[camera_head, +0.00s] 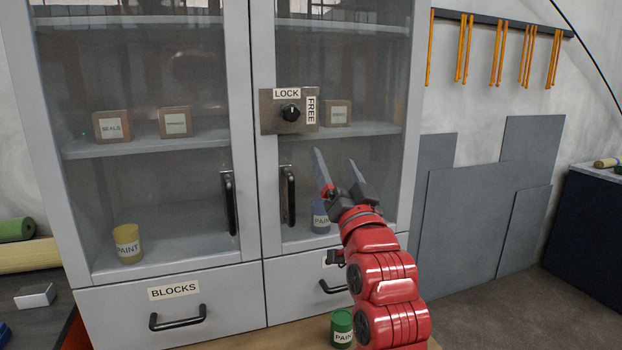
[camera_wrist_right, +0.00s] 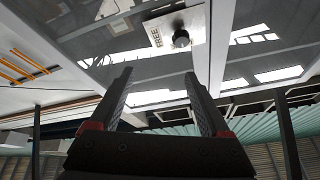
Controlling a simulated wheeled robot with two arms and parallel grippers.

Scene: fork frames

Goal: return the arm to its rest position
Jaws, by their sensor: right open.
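My right gripper (camera_head: 337,172) is raised in front of the right glass door of the grey cabinet (camera_head: 258,120). Its two fingers are spread apart with nothing between them. It is to the right of the right door's black handle (camera_head: 289,195) and below the lock plate (camera_head: 268,112) with its black knob (camera_head: 290,112). In the right wrist view the open fingers (camera_wrist_right: 160,95) are empty, and the lock knob (camera_wrist_right: 181,38) shows beyond them. My left gripper is in neither view.
Both glass doors look closed. A yellow paint can (camera_head: 128,243) and a blue paint can (camera_head: 321,217) are behind the glass. A green paint can (camera_head: 342,329) stands below, beside my right arm. A drawer labelled BLOCKS (camera_head: 178,306) is shut. A dark cabinet (camera_head: 592,225) stands far right.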

